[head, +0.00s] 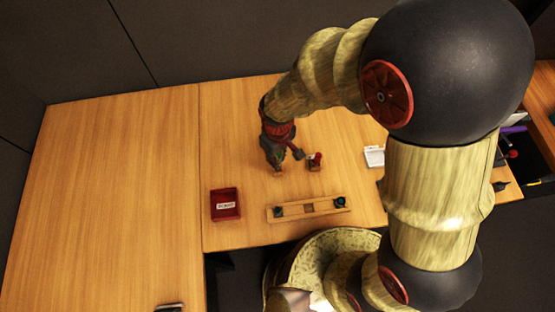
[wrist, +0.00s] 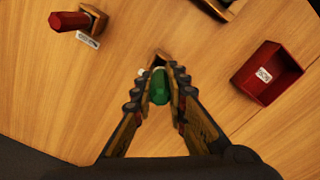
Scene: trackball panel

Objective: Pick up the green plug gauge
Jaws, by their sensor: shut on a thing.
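The green plug gauge (wrist: 158,87) sits between the two fingers of my gripper (wrist: 160,92) in the wrist view, with the fingers shut on its sides. A small wooden holder (wrist: 161,59) shows just beyond it; I cannot tell whether the gauge is still seated in it. In the head view my gripper (head: 277,164) is low over the table, and the gauge is mostly hidden by it. A red plug gauge (wrist: 68,21) stands in its own wooden holder with a white label, apart from my gripper; it also shows in the head view (head: 318,157).
A red tray (head: 226,216) with a label lies to the left on the wooden table (head: 130,170). A long wooden rack (head: 290,211) with dark round pieces lies near the front edge. A white item (head: 374,156) lies to the right. The table's left part is mostly clear.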

